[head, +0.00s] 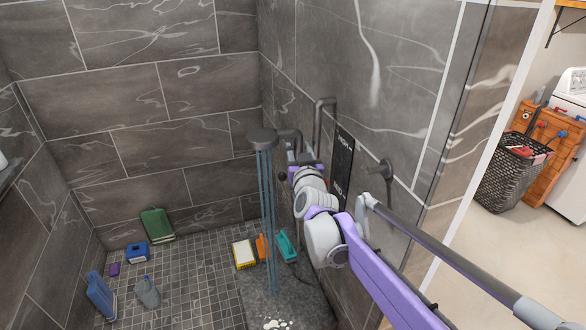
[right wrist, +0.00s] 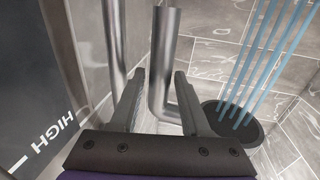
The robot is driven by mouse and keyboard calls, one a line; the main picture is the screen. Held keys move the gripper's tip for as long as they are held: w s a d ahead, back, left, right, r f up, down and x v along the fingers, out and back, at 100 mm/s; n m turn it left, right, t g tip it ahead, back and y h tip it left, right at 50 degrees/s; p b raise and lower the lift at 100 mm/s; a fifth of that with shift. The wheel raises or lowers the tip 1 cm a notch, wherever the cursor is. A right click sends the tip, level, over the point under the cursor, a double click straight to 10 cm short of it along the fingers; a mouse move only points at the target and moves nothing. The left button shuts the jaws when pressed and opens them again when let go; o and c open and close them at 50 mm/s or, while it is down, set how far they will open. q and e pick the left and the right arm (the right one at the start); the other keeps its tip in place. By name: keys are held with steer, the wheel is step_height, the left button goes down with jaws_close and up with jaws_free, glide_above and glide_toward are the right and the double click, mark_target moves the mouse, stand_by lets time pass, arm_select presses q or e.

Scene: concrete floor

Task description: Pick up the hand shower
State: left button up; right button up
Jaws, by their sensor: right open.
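The hand shower has a round grey head (head: 262,138) with blue water streams falling from it, on a bent metal pipe at the wall. In the right wrist view its dark round head (right wrist: 232,122) is at the right, beyond the fingers. My right gripper (head: 300,156) is up at the pipe, just right of the head. In the right wrist view my right gripper (right wrist: 159,78) is open, and the bent metal pipe (right wrist: 163,60) shows between its two fingers. I cannot tell whether a finger touches it. My left gripper is not in view.
A second metal pipe (head: 320,118) and a dark sign panel (head: 343,165) are on the wall close by, with a valve handle (head: 383,170) to the right. Several items, including a green box (head: 157,224), stand on the tiled shower floor. A dark basket (head: 512,172) is outside.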

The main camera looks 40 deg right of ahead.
steer(key=x, duration=0.4)
steer(key=shift+r, duration=0.2)
steer(key=shift+s, duration=0.15)
jaws_close()
stand_by(1.0)
